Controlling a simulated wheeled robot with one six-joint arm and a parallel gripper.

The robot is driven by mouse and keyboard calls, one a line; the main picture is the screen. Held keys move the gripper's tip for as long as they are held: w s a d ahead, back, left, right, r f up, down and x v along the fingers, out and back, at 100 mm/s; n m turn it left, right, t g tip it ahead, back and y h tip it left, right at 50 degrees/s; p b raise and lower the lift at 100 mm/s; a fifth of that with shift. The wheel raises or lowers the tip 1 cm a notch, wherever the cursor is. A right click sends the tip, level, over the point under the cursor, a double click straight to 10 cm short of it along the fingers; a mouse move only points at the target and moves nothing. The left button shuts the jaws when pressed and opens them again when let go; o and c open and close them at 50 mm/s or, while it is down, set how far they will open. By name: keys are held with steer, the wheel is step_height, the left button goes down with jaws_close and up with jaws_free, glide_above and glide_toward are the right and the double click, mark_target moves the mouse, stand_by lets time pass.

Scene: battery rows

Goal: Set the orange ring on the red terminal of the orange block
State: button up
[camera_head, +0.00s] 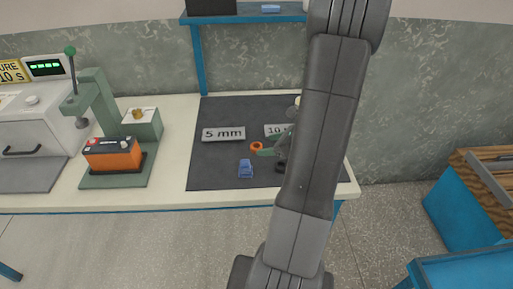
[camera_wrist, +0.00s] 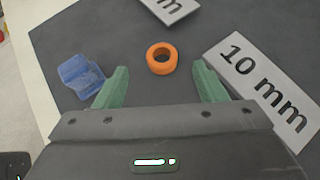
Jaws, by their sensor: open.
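The orange ring (camera_head: 257,146) lies flat on the dark mat. In the wrist view the ring (camera_wrist: 162,58) sits just beyond and between the green fingertips of my gripper (camera_wrist: 161,80), which is open and empty. In the head view my gripper (camera_head: 268,151) is beside the ring, partly hidden by my arm. The orange block (camera_head: 113,154), with a dark top, stands on the green press base at the left. Its red terminal (camera_head: 92,142) is at the left of the top.
A blue clip-like part (camera_head: 245,169) lies near the ring and shows left of my fingers in the wrist view (camera_wrist: 80,76). Signs "5 mm" (camera_head: 223,134) and "10 mm" (camera_wrist: 262,82) lie on the mat (camera_head: 215,170). The green press (camera_head: 98,95) rises behind the block.

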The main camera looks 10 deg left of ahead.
mark_target(253, 146)
steer(key=x, duration=0.4)
steer(key=shift+w+a+f, duration=0.1)
steer(key=shift+w+f, duration=0.05)
steer(key=c, duration=1.2)
steer(key=shift+o, duration=0.2)
step_height(253, 146, up, 18)
steer(key=p, duration=0.2)
